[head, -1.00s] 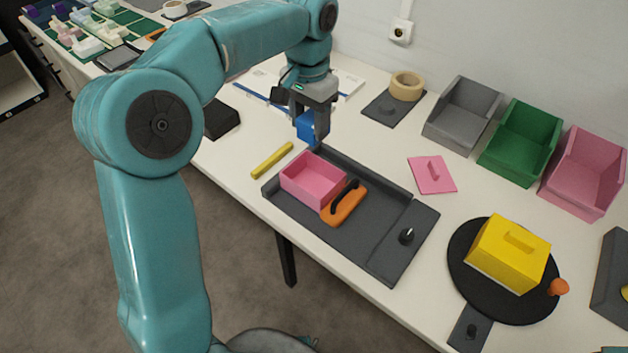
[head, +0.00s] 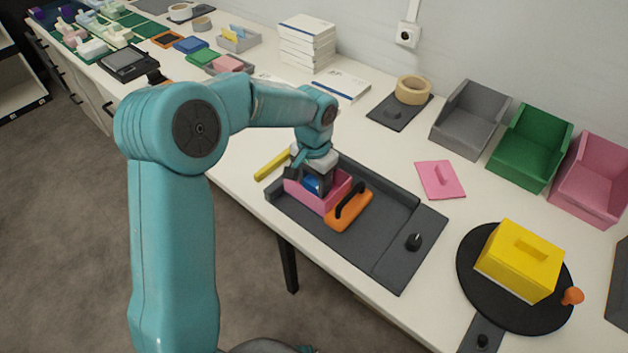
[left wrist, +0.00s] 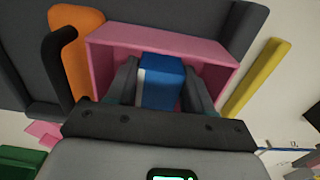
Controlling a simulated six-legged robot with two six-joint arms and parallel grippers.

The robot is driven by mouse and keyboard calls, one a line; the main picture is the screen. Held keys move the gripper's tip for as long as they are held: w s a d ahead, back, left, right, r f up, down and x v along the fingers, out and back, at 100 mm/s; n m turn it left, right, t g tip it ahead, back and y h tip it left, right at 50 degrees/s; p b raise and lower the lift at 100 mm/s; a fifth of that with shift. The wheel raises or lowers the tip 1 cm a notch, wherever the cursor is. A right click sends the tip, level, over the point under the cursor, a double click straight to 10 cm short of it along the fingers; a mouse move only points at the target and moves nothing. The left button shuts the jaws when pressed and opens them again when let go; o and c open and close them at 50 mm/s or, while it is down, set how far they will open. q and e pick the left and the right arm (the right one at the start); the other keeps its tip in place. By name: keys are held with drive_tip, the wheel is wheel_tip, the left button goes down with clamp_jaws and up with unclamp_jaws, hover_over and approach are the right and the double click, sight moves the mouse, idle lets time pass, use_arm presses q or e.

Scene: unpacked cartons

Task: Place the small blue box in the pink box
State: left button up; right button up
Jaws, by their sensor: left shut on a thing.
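The small blue box (head: 312,184) is between the fingers of my left gripper (head: 318,182), which is shut on it. In the left wrist view the blue box (left wrist: 161,82) sits between the two dark fingers, within the walls of the pink box (left wrist: 165,42). In the head view the open pink box (head: 305,195) stands on the dark grey tray (head: 365,245). The gripper reaches down into it from above. I cannot tell whether the blue box touches the pink box's floor. My right gripper is not in view.
An orange tool with a dark handle (head: 349,208) lies beside the pink box. A yellow bar (head: 271,164) lies left of the tray. A pink lid (head: 440,180), tape roll (head: 413,90), yellow box (head: 520,260) and a larger pink bin (head: 592,180) stand to the right.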

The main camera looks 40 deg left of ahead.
sight(314, 181)
use_arm(q)
drive_tip(key=shift+s+d+r, duration=0.1)
drive_tip(key=o, duration=1)
drive_tip(key=shift+f, duration=0.2)
drive_tip(key=shift+r, duration=0.1)
drive_tip(key=shift+r, duration=0.4)
wheel_tip(314, 181, up, 12)
drive_tip(key=p, duration=0.1)
drive_tip(key=shift+f, duration=0.25)
